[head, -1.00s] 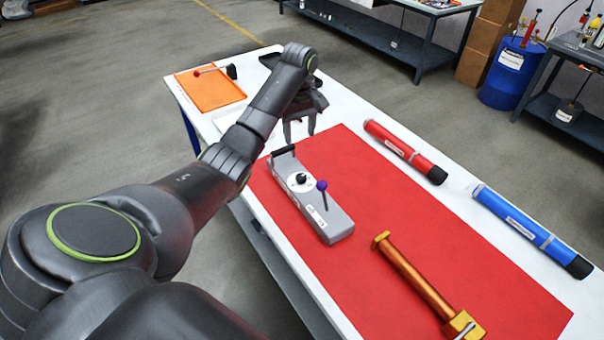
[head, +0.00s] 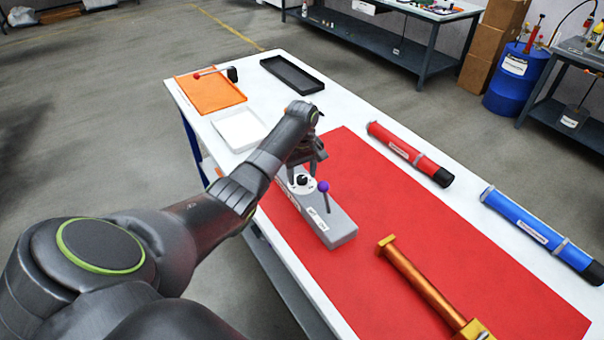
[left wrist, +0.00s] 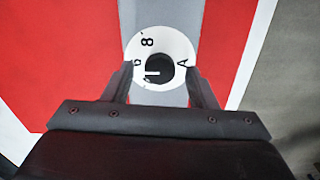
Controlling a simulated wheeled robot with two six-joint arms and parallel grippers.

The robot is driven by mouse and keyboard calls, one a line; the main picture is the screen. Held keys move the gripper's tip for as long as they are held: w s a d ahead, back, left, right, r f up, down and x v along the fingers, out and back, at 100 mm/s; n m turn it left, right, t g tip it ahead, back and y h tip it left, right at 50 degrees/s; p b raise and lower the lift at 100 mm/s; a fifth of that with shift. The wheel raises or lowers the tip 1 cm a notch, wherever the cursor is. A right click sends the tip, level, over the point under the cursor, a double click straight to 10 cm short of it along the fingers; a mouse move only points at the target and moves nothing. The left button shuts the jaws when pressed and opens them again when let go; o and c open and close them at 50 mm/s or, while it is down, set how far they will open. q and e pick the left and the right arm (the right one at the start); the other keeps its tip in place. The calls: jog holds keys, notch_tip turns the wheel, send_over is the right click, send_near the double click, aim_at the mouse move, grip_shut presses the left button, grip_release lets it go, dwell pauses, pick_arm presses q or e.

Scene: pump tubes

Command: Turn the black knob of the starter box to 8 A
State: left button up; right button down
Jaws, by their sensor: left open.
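The grey starter box (head: 335,222) lies on the red mat. Its black knob (head: 302,180) sits on a white round dial, with a purple-ball lever (head: 323,187) beside it. My left gripper (head: 304,170) is open over the dial end of the box and hides its far end. In the left wrist view the black knob (left wrist: 160,68) lies between the two open fingertips (left wrist: 158,72), apart from both. The white dial (left wrist: 165,40) shows an "8" at upper left and an "A" at right. A pale mark shows on the knob's left part. My right gripper is not in view.
A red tube (head: 408,152) and a blue tube (head: 540,235) lie to the right. A brass-coloured pump part (head: 425,285) lies on the red mat (head: 390,210). Orange (head: 208,92), white (head: 238,131) and black (head: 292,74) trays stand at the table's far end.

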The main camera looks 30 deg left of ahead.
pick_arm(q)
jog(key=shift+f, duration=0.3)
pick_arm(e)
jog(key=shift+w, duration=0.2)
pick_arm(q)
jog(key=c, duration=1)
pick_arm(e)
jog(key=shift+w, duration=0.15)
pick_arm(q)
jog(key=shift+r, duration=0.1)
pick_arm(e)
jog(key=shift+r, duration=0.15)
